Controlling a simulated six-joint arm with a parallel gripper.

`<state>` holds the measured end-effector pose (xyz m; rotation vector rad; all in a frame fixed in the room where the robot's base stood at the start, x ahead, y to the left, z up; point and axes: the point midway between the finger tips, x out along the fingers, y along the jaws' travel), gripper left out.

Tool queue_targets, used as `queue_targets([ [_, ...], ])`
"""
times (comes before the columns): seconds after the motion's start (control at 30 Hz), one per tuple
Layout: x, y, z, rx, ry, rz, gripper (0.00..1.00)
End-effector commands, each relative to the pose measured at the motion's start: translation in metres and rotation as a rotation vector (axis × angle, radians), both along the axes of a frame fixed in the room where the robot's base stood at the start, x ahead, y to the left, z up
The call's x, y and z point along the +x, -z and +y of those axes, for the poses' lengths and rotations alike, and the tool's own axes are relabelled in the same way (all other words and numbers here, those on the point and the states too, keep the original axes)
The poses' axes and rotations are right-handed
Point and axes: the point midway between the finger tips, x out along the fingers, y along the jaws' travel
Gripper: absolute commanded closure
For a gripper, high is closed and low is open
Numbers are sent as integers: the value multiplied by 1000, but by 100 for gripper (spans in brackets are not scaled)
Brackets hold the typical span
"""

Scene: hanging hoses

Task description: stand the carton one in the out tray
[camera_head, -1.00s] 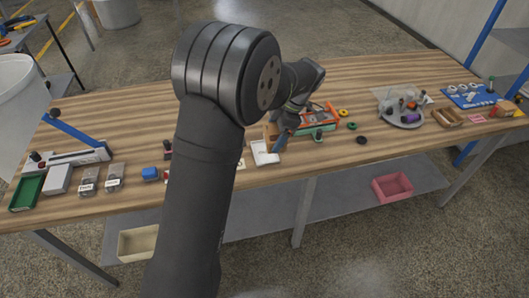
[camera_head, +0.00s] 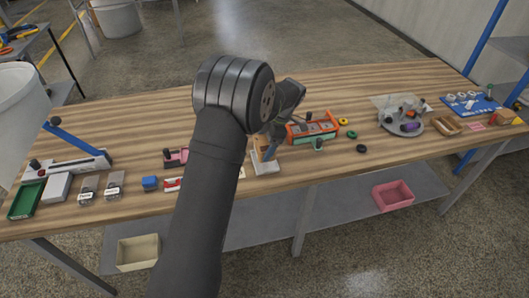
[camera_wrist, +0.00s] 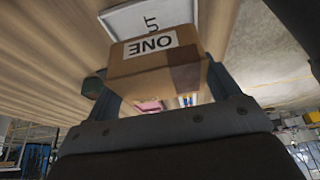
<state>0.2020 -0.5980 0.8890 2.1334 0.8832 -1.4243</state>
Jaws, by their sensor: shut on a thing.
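The carton (camera_wrist: 165,62) is a brown box with a white label reading ONE, upside down in the wrist view. My gripper (camera_wrist: 160,85) is shut on it, one finger on each side. The out tray (camera_wrist: 122,20) is white and shallow, with part of an OUT label visible just beyond the carton. In the head view the out tray (camera_head: 265,168) lies near the bench's front edge, under my gripper (camera_head: 270,150). The carton is over or at the tray; I cannot tell whether it touches the tray floor.
An orange-framed rack (camera_head: 312,130) stands close to the right of the tray. Several small rings lie beyond it. A pink box (camera_head: 176,158) and a small blue item (camera_head: 150,183) sit to the left. A round plate with parts (camera_head: 402,124) is further right.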

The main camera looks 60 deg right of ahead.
Motion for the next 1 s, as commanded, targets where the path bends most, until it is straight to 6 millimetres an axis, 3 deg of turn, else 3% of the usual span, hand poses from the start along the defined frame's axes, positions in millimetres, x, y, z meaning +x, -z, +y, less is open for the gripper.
queue_targets([
  [0.3,0,39,0,1,1,1,41],
  [0.67,0,43,0,0,1,1,41],
  [0.7,0,42,0,0,1,1,11],
  [0.77,0,42,0,0,1,1,0],
  [1.0,0,40,0,-1,0,0,0],
])
